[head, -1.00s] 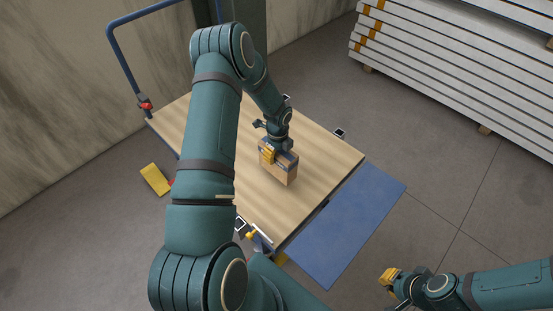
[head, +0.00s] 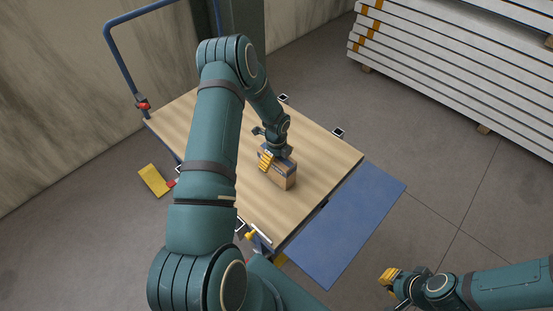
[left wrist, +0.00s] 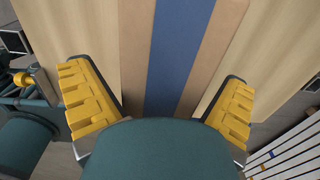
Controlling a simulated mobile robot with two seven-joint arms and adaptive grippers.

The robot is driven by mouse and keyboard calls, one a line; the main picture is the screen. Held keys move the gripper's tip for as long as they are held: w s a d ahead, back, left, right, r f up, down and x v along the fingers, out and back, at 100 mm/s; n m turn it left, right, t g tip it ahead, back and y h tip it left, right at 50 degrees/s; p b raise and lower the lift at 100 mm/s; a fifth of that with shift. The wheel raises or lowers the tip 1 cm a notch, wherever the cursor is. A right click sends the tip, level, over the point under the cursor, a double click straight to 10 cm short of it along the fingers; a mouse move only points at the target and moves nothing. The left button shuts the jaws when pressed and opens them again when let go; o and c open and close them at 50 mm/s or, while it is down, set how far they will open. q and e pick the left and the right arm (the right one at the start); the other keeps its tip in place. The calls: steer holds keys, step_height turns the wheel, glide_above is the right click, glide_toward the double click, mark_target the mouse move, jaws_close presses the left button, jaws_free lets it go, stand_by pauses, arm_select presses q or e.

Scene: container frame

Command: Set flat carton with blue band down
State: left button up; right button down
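The brown carton with a blue band (head: 284,179) rests on the wooden deck of a platform cart (head: 322,160). My left gripper (head: 273,157) is directly above it, pointing down. Its yellow fingers are spread at the carton's sides. In the left wrist view the carton's blue band (left wrist: 175,55) runs between the two open fingers (left wrist: 165,103), with a gap visible on the right side. The carton's underside is hidden. My right gripper (head: 390,279) is at the lower right, away from the cart; its finger opening is not clear.
The cart has a blue tube handle (head: 110,50) at the left. A blue panel (head: 345,220) lies along the deck's right edge. A yellow object (head: 154,180) is on the floor at left. Stacked white planks (head: 460,70) stand at back right. Much of the deck is bare.

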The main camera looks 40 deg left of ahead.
arm_select(q)
steer(key=shift+r, duration=0.2)
step_height(320, 180, up, 12)
steer(key=shift+f+p, duration=0.1)
steer(key=shift+p, duration=1.15)
steer(key=s+d+f+n+t+h, duration=0.1)
steer(key=s+d+f+n+h, duration=0.3)
steer(key=d, duration=0.6)
steer(key=s+d+n+y, duration=0.15)
steer(key=d+n, duration=0.35)
steer(key=d, duration=0.5)
steer(key=s+d+n+h, duration=0.1)
steer(key=s+d+n, duration=0.9)
steer(key=s+n, duration=0.1)
steer(key=shift+d+r+n+t, duration=0.15)
steer(key=shift+r+n+t, duration=0.05)
steer(key=shift+n+t, duration=0.1)
steer(key=shift+s+h, duration=0.1)
steer(key=shift+h, duration=0.15)
